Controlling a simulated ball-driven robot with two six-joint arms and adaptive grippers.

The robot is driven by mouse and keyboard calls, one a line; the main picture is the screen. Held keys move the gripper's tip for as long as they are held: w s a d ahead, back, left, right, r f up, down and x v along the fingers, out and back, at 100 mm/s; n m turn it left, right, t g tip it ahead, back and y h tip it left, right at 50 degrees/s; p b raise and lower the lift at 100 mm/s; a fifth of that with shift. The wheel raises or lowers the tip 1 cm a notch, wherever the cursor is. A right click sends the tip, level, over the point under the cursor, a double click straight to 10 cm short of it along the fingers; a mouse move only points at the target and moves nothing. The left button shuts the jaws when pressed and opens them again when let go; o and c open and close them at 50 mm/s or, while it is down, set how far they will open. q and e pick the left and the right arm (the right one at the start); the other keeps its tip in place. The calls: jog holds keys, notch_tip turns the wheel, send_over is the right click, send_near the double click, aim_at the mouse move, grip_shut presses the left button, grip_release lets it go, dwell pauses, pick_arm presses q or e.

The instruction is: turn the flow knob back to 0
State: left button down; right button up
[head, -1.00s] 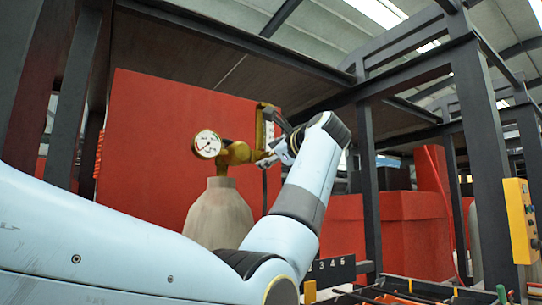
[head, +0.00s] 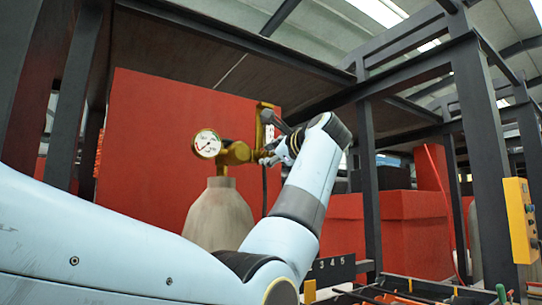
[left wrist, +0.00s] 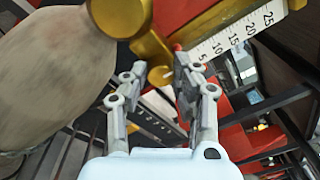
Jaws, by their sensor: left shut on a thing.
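The brass flow knob (left wrist: 160,75) sits between the two fingertips of my left gripper (left wrist: 158,72) in the left wrist view. The left gripper (head: 274,153) is shut on it, beside the regulator, and hides most of the knob in the head view. The brass regulator (head: 236,153) stands on top of a grey gas cylinder (head: 219,214). A flow tube with a white scale (left wrist: 235,35) rises beside the knob; numbers from 5 to 25 show. I cannot tell the flow reading. My right gripper is out of view.
A round white gauge (head: 206,144) is left of the regulator. A red panel (head: 150,125) stands behind it. Dark steel posts (head: 368,190) and a yellow control box (head: 520,220) are at the right. Dark bars lie at lower right.

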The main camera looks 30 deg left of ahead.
pick_arm(q)
jog(key=n, duration=0.6)
jog(key=shift+f, duration=0.15)
jog(key=shift+w+d+f+n+g+y+b, duration=0.2)
jog(key=shift+n+b, duration=0.95)
jog(key=shift+n, duration=2.7)
jog(key=shift+s+a+r+n+g+y+b, duration=0.3)
jog(key=shift+n+b, duration=0.8)
jog(key=shift+n, duration=2.8)
jog(key=shift+w+d+f+n+g+y+b, duration=0.1)
jog(key=shift+w+d+f+n+g+b, duration=0.65)
jog(key=shift+n, duration=3.1)
jog(key=shift+s+a+r+t+b, duration=0.35)
jog(key=shift+s+a+r+b, duration=0.05)
jog(key=shift+a+r, duration=0.1)
